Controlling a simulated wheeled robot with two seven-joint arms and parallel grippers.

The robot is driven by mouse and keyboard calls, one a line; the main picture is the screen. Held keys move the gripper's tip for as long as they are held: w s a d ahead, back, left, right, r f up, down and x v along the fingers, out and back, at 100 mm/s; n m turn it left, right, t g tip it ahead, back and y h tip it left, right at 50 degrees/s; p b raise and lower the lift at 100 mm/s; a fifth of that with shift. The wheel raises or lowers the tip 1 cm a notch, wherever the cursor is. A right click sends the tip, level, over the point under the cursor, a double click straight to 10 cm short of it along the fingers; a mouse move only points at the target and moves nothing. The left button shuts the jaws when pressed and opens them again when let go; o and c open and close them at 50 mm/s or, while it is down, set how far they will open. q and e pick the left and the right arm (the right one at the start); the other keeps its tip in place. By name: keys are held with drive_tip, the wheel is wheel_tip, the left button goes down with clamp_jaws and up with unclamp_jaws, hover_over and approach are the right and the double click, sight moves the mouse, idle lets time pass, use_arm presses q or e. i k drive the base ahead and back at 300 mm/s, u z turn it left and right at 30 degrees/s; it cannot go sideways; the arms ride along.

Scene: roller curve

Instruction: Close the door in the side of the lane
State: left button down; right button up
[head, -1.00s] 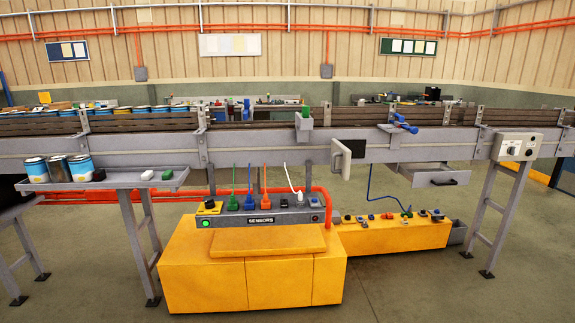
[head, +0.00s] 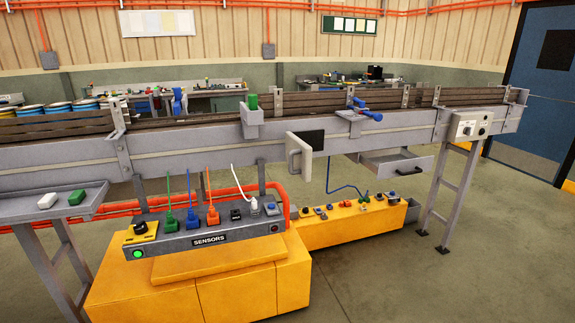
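The lane (head: 210,141) is a long grey-sided conveyor running across the view. In its side, near the middle, is a small pale door (head: 300,155) with a light handle. The door stands out from the lane's side, open, with a dark square opening (head: 314,140) just beside it on the right. Neither of my grippers is in view.
A grey drawer (head: 392,163) hangs pulled out under the lane, right of the door. A yellow cabinet (head: 205,293) with a sensor panel (head: 207,226) and plugged cables stands below. A tray (head: 50,204) juts out at left. The floor (head: 400,285) at front right is clear.

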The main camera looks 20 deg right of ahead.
sight(291, 157)
drive_tip(key=z, duration=0.3)
drive_tip(key=i, duration=0.7)
drive_tip(key=z, duration=1.1)
drive_tip(key=i, duration=0.45)
drive_tip(key=z, duration=0.45)
